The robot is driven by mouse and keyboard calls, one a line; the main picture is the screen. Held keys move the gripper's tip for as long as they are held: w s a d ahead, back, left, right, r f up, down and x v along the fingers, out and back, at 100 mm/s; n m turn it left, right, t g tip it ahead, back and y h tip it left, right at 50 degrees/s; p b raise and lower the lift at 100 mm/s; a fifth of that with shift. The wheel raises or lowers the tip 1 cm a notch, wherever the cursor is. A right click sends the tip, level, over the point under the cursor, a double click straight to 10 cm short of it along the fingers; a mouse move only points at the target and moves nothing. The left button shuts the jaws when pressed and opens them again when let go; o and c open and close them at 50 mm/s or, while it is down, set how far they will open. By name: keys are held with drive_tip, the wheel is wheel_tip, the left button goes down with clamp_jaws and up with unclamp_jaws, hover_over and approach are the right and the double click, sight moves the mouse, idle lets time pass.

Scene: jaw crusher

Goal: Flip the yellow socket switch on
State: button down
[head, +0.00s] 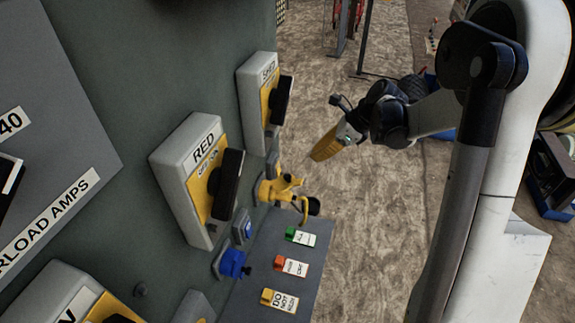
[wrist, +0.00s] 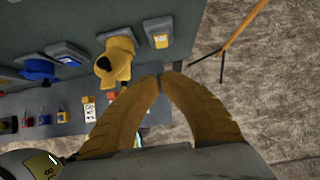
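The yellow socket (head: 278,187) sticks out from the green-grey panel, with a yellow hooked part below it. In the wrist view, the yellow socket (wrist: 117,62) is left of my fingertips. A small grey box with a yellow face (wrist: 160,40) sits just above and right of that socket; I cannot make out its switch position. My gripper (head: 318,154) is in the air to the right of the socket, apart from it. In the wrist view, its yellow fingers (wrist: 160,80) meet at the tips, with nothing visible between them.
The RED knob box (head: 185,170) and another knob box (head: 252,100) stand out from the panel. A blue socket (head: 232,263) is below. Open floor (head: 370,220) lies right of the panel.

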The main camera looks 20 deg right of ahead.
sight(278, 171)
drive_tip(key=shift+w+a+r+b+x, duration=0.3)
drive_tip(key=shift+b+x, duration=0.4)
drive_tip(key=shift+x, duration=1.45)
drive_tip(key=shift+w+a+r+b+x, duration=0.15)
drive_tip(key=shift+a+r+b+x, duration=0.4)
drive_tip(key=shift+x, duration=1.55)
drive_tip(key=shift+w+a+b+x, duration=0.1)
drive_tip(key=shift+w+b+x, duration=0.15)
drive_tip(key=shift+b+x, duration=1.3)
drive_tip(key=shift+w+a+f+p, duration=0.2)
drive_tip(key=shift+a+f+p, duration=0.2)
drive_tip(key=shift+p, duration=0.35)
drive_tip(key=shift+w+a+r+g+h+p, duration=0.2)
drive_tip(key=shift+w+a+g+h+p, duration=0.1)
drive_tip(key=shift+a+g+h+p, duration=0.3)
drive_tip(key=shift+d+f, duration=0.15)
drive_tip(key=shift+f, duration=0.05)
drive_tip(key=shift+d, duration=0.15)
